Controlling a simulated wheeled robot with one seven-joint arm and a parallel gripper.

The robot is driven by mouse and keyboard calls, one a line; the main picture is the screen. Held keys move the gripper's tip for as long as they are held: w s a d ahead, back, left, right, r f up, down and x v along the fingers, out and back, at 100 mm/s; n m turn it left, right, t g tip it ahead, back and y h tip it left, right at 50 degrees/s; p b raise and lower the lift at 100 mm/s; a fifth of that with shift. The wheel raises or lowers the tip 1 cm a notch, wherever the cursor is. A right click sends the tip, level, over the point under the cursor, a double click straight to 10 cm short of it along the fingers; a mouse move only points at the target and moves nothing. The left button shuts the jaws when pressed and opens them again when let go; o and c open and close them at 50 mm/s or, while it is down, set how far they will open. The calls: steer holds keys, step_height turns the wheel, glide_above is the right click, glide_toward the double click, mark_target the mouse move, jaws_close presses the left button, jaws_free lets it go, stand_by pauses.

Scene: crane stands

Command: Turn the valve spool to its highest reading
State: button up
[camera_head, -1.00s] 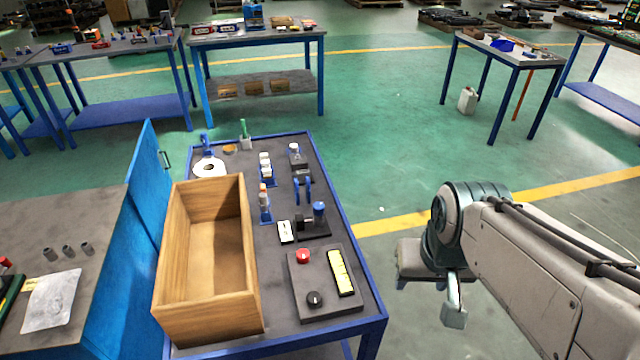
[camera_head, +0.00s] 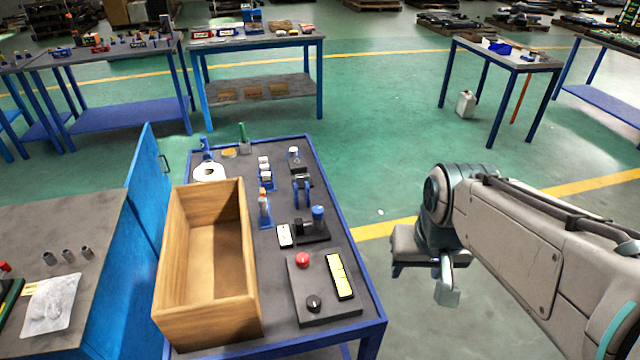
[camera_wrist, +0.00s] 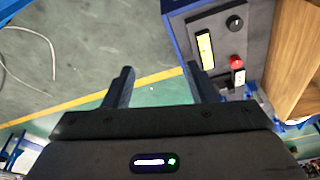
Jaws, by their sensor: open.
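A dark grey panel (camera_head: 318,307) lies on the near right part of the blue-framed table. It carries a black knob (camera_head: 313,302), a red button (camera_head: 303,260) and a yellow scale strip (camera_head: 341,276). The knob looks like the valve spool, but no label is readable. In the wrist view the knob (camera_wrist: 235,23), the red button (camera_wrist: 236,62) and the scale strip (camera_wrist: 205,49) show at upper right. My gripper (camera_wrist: 162,84) is open and empty, with the floor between its fingers. In the head view my arm's end hangs right of the table, apart from the panel.
A wooden box (camera_head: 167,255) stands left of the panel on the table (camera_head: 280,338). Behind the panel are a blue-capped fitting (camera_head: 318,214), a white block (camera_head: 284,236) and small blue stands. A blue cabinet door (camera_head: 146,190) rises at left.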

steer(key=w+a+r+p, duration=0.2)
steer(key=w+a+r, duration=0.1)
steer(key=w, duration=0.6)
steer(key=g+p, duration=0.3)
steer(key=p, duration=0.2)
glide_above(318, 209)
step_height(318, 209, down, 7)
step_height(318, 209, down, 13)
steer(key=shift+f+p, duration=0.15)
steer(key=shift+p, duration=1.1)
